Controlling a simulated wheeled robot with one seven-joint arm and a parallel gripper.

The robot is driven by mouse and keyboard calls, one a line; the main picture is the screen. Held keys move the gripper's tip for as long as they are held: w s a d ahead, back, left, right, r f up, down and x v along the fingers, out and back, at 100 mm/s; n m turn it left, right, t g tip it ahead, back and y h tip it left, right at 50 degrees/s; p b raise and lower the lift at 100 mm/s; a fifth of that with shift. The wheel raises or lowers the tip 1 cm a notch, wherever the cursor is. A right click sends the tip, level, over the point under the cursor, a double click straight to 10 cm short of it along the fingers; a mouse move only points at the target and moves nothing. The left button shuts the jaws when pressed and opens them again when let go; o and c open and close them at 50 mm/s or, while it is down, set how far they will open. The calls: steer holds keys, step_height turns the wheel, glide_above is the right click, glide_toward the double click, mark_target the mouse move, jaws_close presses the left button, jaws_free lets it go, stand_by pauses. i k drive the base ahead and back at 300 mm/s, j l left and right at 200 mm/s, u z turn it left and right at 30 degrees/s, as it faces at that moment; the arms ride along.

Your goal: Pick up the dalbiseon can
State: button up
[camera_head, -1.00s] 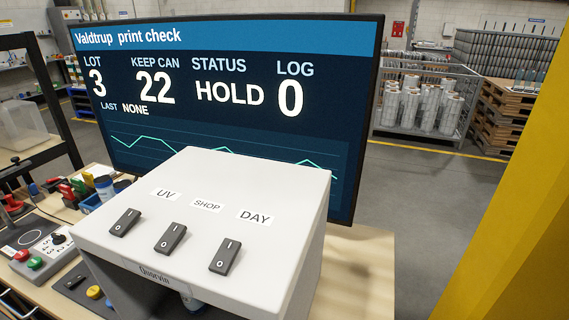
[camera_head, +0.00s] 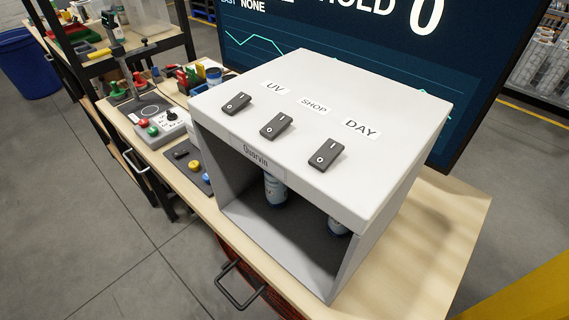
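Two cans stand inside the open-fronted grey-white light box marked Quorvin (camera_head: 385,190). The left can (camera_head: 275,190) is blue and white, with its top hidden by the box's upper edge. The right can (camera_head: 338,224) shows only in part, behind the box's front edge and side wall. I cannot read the print on either can, so I cannot tell which is the dalbiseon can. My gripper is not in view.
The box has three rocker switches labelled UV, SHOP (camera_head: 277,125) and DAY. A monitor (camera_head: 470,60) stands behind it. A control box with buttons (camera_head: 160,128) and cluttered tools are on the bench to the left. The bench's right end (camera_head: 455,215) is clear.

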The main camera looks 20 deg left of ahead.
mark_target(276, 191)
steer(key=u, duration=0.4)
steer(key=j+u, duration=0.25)
steer(key=u, duration=0.15)
steer(key=i+j+u, duration=0.1)
steer(key=j+u, duration=0.15)
steer(key=u, duration=0.15)
steer(key=j+u, duration=0.2)
steer(key=u, duration=0.2)
steer(key=i+l, duration=0.4)
